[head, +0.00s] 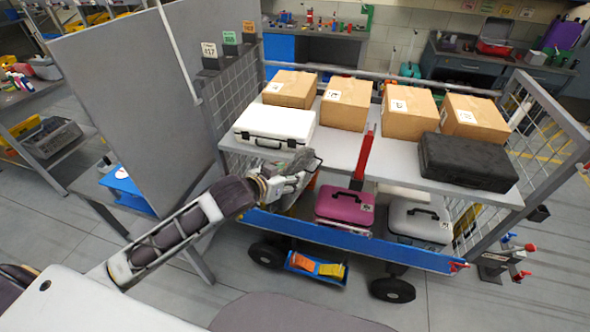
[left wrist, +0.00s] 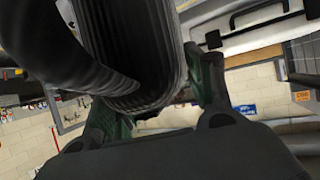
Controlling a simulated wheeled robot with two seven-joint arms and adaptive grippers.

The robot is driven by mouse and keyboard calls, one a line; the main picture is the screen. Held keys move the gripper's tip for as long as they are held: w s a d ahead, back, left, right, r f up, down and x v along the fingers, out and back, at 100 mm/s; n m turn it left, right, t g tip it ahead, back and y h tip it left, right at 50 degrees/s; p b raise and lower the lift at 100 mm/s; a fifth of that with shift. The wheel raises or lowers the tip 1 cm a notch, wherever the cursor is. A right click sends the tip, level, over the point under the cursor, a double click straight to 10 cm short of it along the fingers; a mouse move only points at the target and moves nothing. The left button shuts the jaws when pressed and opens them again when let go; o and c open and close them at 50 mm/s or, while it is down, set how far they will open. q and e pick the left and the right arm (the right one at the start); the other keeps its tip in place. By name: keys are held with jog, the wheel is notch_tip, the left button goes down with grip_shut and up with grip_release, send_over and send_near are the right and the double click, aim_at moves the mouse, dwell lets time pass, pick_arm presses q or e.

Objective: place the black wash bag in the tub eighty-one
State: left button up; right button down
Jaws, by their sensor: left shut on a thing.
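My left gripper (head: 291,178) reaches to the left end of the cart and is shut on a dark, soft-looking thing, which I take for the black wash bag (head: 299,160). It is held just in front of the white case, and the gripper hides part of it. In the left wrist view the bag (left wrist: 135,45) is black and ribbed, with a thick dark loop, between the green fingers of the gripper (left wrist: 160,110). I see no tub that reads eighty-one. My right gripper is not in view.
The cart's upper shelf (head: 340,150) holds several cardboard boxes (head: 347,103), a white case (head: 275,124) and a black case (head: 468,162). Below are a magenta case (head: 345,207) and a grey case (head: 419,221). A grey panel (head: 140,95) stands left. A grey bin (head: 50,137) sits on the left rack.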

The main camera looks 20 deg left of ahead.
pick_arm(q)
jog(key=a+f+n+y+b, duration=0.3)
jog(key=a+f+b, duration=0.1)
jog(key=f, duration=0.6)
jog(key=shift+s+a+f+n+t+y+b, duration=0.15)
jog(key=shift+s+f+n+t+y+b, duration=0.15)
jog(key=shift+t+y+b, duration=0.15)
jog(key=shift+a, duration=0.15)
dwell(0.6)
